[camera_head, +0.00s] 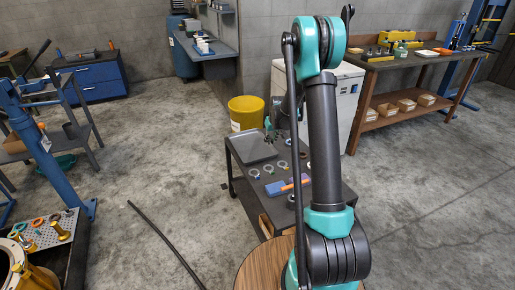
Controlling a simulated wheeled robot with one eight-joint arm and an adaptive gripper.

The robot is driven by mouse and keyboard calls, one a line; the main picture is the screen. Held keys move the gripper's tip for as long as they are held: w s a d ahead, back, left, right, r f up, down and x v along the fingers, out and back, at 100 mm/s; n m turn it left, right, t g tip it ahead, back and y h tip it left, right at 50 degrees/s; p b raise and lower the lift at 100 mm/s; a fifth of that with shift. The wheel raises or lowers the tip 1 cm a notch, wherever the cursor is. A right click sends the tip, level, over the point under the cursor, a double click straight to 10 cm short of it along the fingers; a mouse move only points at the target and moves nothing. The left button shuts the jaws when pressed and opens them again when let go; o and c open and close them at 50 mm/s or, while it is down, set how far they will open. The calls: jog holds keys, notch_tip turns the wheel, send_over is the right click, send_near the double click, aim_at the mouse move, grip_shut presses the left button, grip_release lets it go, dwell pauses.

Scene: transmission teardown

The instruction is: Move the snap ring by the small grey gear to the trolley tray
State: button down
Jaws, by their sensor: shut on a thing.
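My gripper (269,136) is small and dark at the far end of my arm, over the back of the trolley. It hangs above or beside the right part of the dark grey trolley tray (247,152). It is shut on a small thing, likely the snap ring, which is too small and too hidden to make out. I cannot tell its height over the tray. Several small rings or gears (254,173) lie on the trolley top in front of the tray. I cannot tell which is the small grey gear.
My arm hides the trolley's right part.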

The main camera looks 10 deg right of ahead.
notch_tip(320, 180, up, 4)
jog(key=f+n, duration=0.1)
send_over(266, 155)
jog(key=s, duration=0.1)
jog(key=shift+y, duration=0.3)
jog(key=f, duration=1.9)
jog(key=shift+s+d+f, duration=0.1)
jog(key=shift+d, duration=0.1)
jog(key=c, duration=1.4)
grip_release()
jog(key=shift+f, duration=0.1)
jog(key=shift+o, duration=0.2)
